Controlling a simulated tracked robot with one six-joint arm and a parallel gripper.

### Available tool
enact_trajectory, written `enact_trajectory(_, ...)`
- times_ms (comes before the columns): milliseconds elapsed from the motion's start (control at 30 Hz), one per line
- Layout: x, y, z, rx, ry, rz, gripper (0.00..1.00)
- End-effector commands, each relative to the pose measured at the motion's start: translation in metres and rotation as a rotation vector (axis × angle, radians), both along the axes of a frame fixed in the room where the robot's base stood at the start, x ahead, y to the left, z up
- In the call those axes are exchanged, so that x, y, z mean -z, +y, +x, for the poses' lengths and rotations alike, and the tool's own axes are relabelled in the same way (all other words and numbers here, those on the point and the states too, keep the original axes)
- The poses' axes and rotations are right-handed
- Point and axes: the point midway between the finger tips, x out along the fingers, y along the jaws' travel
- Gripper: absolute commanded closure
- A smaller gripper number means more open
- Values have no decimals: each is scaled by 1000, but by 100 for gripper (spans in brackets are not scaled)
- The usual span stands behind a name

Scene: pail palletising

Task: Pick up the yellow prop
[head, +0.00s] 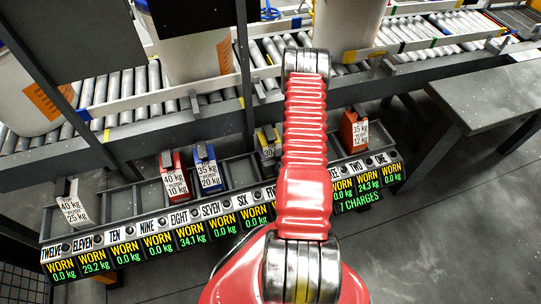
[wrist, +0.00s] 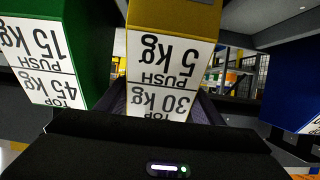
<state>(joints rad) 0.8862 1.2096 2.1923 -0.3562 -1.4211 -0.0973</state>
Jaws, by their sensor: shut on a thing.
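The yellow prop (wrist: 175,18) fills the middle of the wrist view, its white label reading 30 kg top and 5 kg push, upside down. My gripper (wrist: 162,108) is shut on it, with dark fingers at both sides of the label. In the head view part of the yellow prop (head: 268,138) shows at the rack just left of my red arm.
A green prop (wrist: 85,35) and a blue prop (wrist: 290,75) flank it. The numbered rack (head: 120,198) also holds a red prop (head: 173,160), a white prop (head: 72,190) and an orange prop (head: 352,118). A roller conveyor with pails (head: 185,45) runs behind. A grey table (head: 495,95) stands right.

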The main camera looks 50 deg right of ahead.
Motion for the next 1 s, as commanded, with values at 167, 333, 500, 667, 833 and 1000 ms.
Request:
enact_trajectory(167,0,0,0,0,0,0,85)
enact_trajectory(333,0,0,0,0,0,0,97)
enact_trajectory(500,-2,-1,1,1,-4,-4,100)
enact_trajectory(667,-2,-1,1,0,-4,-3,100)
enact_trajectory(833,-6,1,1,-3,-5,-4,100)
enact_trajectory(1000,-18,2,2,-5,-6,-4,100)
